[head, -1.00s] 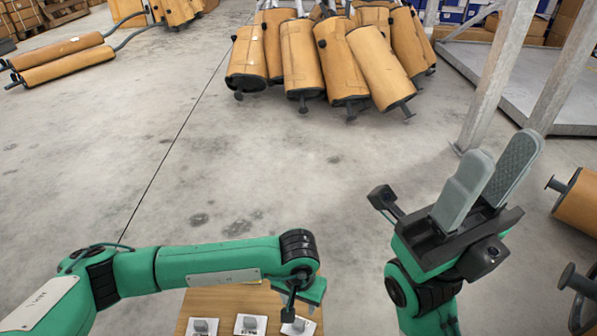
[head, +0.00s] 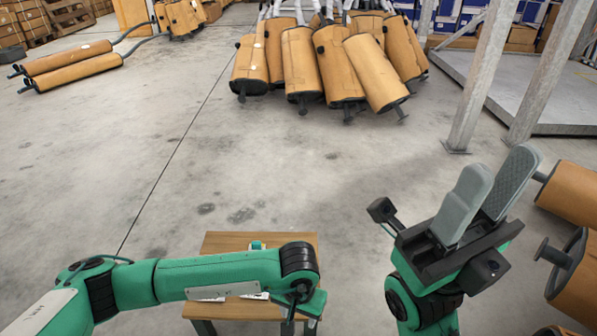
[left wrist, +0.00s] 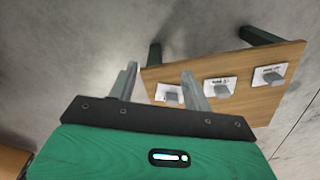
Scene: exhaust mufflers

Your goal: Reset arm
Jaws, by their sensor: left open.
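My left arm reaches in from the left in the head view and ends at my left gripper (head: 298,306), which points down over the front part of a small wooden table. The left wrist view shows that gripper (left wrist: 162,84) open, with nothing between its two grey fingers. My right gripper (head: 500,160) is raised at the right of the head view, fingers up. Its two grey fingers stand apart with nothing between them.
The wooden table (head: 222,242) carries three white cards with grey pieces, clearest in the left wrist view (left wrist: 281,103). A metal post (head: 478,85) rises behind my right gripper. Middle floor is clear.

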